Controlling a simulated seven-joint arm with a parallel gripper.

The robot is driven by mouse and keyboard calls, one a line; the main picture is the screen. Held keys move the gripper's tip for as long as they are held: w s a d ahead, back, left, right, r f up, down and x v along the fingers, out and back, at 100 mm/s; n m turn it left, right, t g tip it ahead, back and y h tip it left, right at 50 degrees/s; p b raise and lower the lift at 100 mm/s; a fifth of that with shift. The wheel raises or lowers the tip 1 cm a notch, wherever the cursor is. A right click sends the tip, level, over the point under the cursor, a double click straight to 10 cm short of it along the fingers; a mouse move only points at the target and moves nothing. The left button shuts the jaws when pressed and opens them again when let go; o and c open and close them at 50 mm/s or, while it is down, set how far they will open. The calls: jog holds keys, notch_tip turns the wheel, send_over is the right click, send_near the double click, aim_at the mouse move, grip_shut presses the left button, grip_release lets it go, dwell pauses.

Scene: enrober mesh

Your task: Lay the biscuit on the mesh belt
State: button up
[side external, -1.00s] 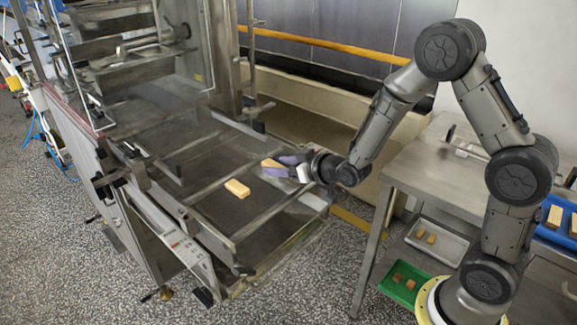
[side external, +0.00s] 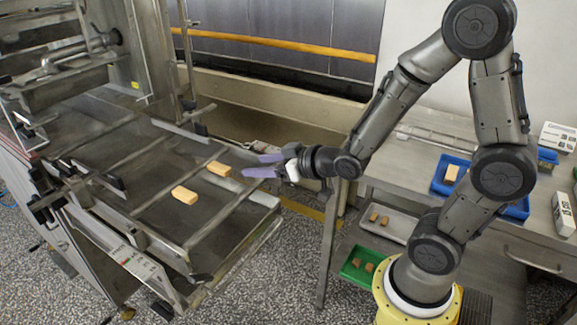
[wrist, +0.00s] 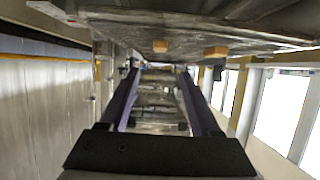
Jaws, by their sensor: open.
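Two pale tan biscuits lie flat on the mesh belt (side external: 150,160) in the side external view. One biscuit (side external: 219,168) is nearer my gripper, and the other biscuit (side external: 185,195) is a little to the lower left. They lie apart from each other. My gripper (side external: 256,165) is open and empty, its purple fingers pointing left, just right of the nearer biscuit with a gap between. In the wrist view my gripper (wrist: 159,76) shows its two fingers spread with nothing between them. Two biscuits show there near the top, one on the left (wrist: 160,46) and one on the right (wrist: 215,52).
A blue tray (side external: 438,184) with another biscuit (side external: 451,173) sits on the steel table at right. Below are a pale tray (side external: 400,229) and a green tray (side external: 347,269) with brown pieces. Metal bars cross above the belt; the machine frame rises at left.

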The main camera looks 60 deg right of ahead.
jog(key=s+a+r+g, duration=0.1)
jog(key=s+r+g, duration=0.2)
jog(key=s, duration=0.8)
jog(key=s+a+r+g, duration=0.1)
jog(key=s+r+g, duration=0.2)
jog(key=s, duration=0.8)
jog(key=shift+r+g, duration=0.3)
jog(key=shift+g, duration=0.6)
